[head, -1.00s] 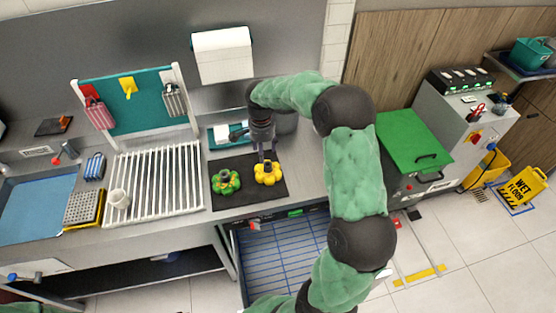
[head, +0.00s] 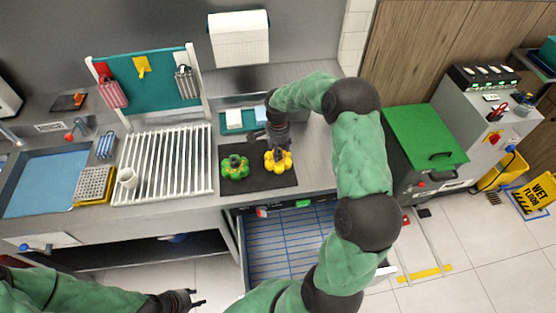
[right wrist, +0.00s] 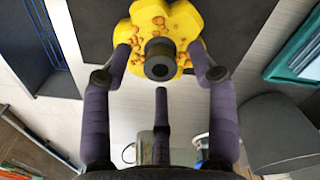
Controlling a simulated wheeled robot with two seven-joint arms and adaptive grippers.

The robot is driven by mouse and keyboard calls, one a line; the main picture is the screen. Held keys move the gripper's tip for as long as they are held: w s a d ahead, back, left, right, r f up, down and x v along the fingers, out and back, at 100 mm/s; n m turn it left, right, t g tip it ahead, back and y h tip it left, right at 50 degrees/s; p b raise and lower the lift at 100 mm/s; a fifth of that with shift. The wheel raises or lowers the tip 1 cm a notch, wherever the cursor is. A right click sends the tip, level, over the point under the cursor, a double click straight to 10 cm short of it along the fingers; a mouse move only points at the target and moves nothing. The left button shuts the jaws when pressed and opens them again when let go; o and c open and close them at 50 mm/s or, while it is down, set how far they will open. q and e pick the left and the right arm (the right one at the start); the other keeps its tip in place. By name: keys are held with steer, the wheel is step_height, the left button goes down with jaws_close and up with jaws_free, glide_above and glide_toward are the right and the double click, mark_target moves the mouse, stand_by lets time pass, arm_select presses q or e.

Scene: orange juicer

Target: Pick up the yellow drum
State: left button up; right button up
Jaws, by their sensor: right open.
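The yellow drum (head: 278,163) sits on the right part of a black mat (head: 258,187) on the steel counter. It is lobed, with a dark hub on top and orange spots. In the right wrist view the drum (right wrist: 189,20) shows at the top, its hub facing the camera. My right gripper (right wrist: 160,52) is open, one finger on each side of the drum. In the head view my right gripper (head: 279,147) is right above the drum and partly covers it. I cannot tell if the fingers touch it. My left gripper (head: 198,299) is open and empty at the bottom edge.
A green drum (head: 235,167) sits on the mat just left of the yellow one. A teal tray (head: 240,119) lies behind the mat. A wire drawer (head: 290,240) is open below the counter.

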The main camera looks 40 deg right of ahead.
step_height(320, 180, down, 2)
jaws_close()
stand_by(0.3)
steer(key=shift+r, duration=0.15)
